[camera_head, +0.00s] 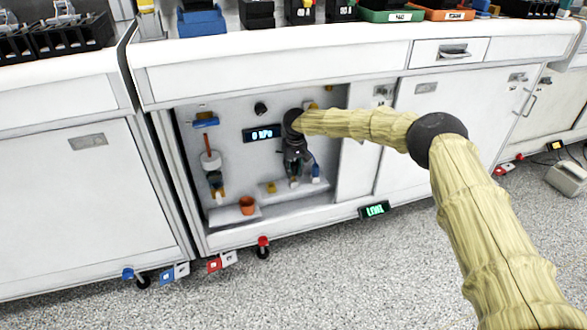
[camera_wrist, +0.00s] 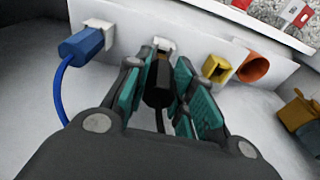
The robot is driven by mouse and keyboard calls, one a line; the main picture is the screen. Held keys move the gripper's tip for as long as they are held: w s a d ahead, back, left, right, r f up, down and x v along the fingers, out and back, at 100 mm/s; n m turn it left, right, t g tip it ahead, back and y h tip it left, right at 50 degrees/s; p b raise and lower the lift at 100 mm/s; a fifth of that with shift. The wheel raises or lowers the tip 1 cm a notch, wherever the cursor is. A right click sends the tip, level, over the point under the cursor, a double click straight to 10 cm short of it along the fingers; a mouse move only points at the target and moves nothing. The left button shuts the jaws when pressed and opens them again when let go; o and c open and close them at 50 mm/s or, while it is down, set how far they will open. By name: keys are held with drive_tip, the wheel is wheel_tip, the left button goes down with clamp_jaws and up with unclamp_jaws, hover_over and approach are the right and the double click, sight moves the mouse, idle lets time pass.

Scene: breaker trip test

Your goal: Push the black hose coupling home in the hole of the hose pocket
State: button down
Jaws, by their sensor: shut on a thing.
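The black hose coupling (camera_wrist: 157,88) is between the teal-padded fingers of my gripper (camera_wrist: 166,72), which is shut on it. Its far end points at a white square hose pocket (camera_wrist: 163,44) on the white ledge. The end lies at or very near the pocket's mouth; I cannot tell how deep it sits. In the head view my gripper (camera_head: 293,178) points down at the ledge inside the open cabinet bay, and it hides the coupling and pocket there.
A blue plug (camera_wrist: 82,46) with a blue hose sits on one side of the pocket. A yellow fitting (camera_wrist: 217,67) and an orange cup (camera_wrist: 253,67) are on the other. A display (camera_head: 263,134) reads 0 kPa; another (camera_head: 375,210) appears to read LEAK. Cabinet walls surround the bay.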

sight(294, 165)
drive_tip(key=shift+f+b, duration=0.5)
drive_tip(key=shift+f, duration=1)
drive_tip(key=c, duration=1.1)
unclamp_jaws()
drive_tip(key=shift+c, duration=0.2)
drive_tip(key=shift+r, duration=0.15)
drive_tip(key=r, duration=0.4)
drive_tip(key=s+r, duration=0.1)
drive_tip(key=r, duration=0.2)
drive_tip(key=shift+d+r, duration=0.1)
drive_tip(key=shift+d, duration=0.05)
drive_tip(key=o, duration=1.1)
